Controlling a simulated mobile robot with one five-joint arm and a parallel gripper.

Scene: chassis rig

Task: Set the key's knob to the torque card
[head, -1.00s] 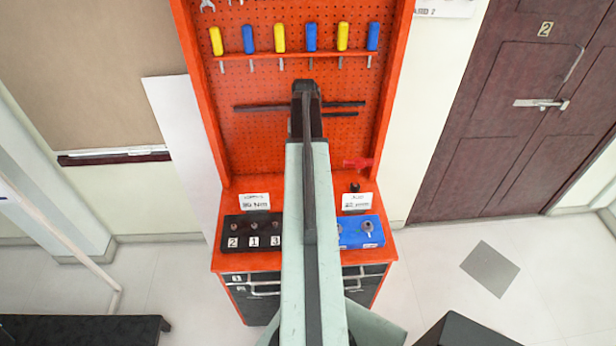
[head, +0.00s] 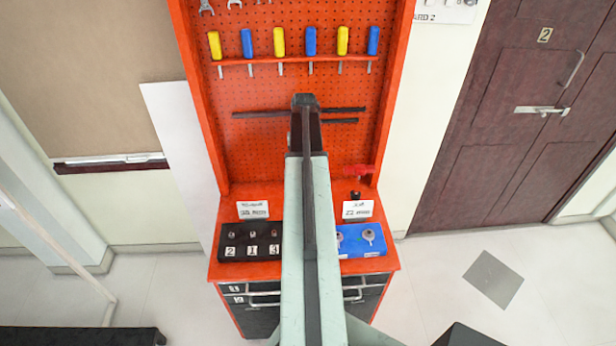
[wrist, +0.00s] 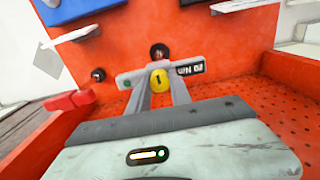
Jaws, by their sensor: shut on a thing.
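In the wrist view the key (wrist: 131,81) is a grey crossbar with a round yellow knob (wrist: 159,80) marked 1 and a dark readout (wrist: 190,69) that seems to show Nm, its figures hard to read. My gripper (wrist: 160,88) is shut on the key around the knob; the exact contact is unclear. In the head view my arm hides the gripper and key. Two white cards stand on the bench, one at left (head: 252,210) and one at right (head: 357,210); their print is too blurred to read surely.
An orange bench (head: 215,270) carries a black block (head: 250,247) with sockets labelled 2, 1, 3 and a blue block (head: 362,240). A red-handled item (head: 357,170) sits at the lower right of the pegboard (head: 265,150), which holds several yellow and blue drivers. A dark round piece (wrist: 158,50) stands beyond the key.

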